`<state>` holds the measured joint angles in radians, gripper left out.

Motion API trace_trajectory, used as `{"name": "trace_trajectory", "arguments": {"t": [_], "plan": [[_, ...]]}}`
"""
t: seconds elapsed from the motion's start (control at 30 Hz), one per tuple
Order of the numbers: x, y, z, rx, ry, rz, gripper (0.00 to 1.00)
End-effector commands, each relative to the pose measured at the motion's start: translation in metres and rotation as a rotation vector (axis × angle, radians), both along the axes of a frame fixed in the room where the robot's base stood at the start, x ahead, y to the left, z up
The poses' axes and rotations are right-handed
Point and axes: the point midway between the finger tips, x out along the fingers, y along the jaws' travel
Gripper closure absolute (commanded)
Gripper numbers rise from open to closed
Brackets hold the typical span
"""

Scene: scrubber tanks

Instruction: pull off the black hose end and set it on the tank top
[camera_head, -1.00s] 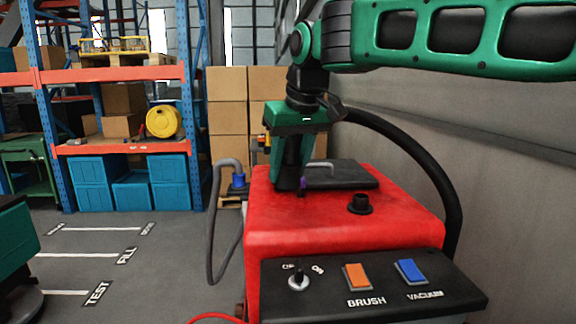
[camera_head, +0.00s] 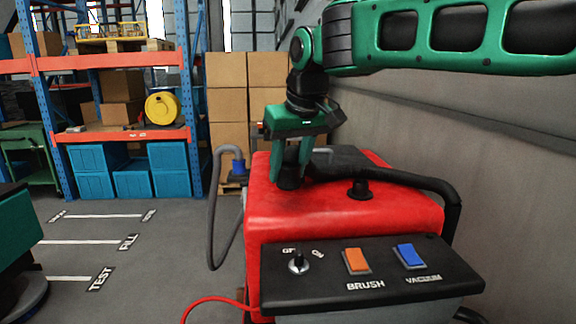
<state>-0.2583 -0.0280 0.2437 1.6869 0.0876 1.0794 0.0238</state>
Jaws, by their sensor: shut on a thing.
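The red tank (camera_head: 330,215) stands before me with its top in view. My gripper (camera_head: 289,172) points down over the left part of the tank top, shut on the black hose end (camera_head: 289,184). The hose end is low at the tank top; whether it touches cannot be told for sure. The black hose (camera_head: 410,179) runs from the gripper to the right, low across the tank top, and bends down at the right side. A short black port (camera_head: 360,190) stands on the tank top in front of the hose.
A grey hose with a blue cuff (camera_head: 238,166) hangs at the tank's left. The front panel (camera_head: 370,278) carries a knob, an orange switch and a blue switch. A grey wall (camera_head: 510,150) closes the right side. A shelf rack (camera_head: 120,140) and cartons stand behind.

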Motion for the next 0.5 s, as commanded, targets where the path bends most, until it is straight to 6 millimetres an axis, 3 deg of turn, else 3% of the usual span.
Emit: {"name": "trace_trajectory", "arguments": {"t": [0.5], "plan": [[0.000,0.000,-0.018,0.001,-0.001,-0.001,0.87]]}}
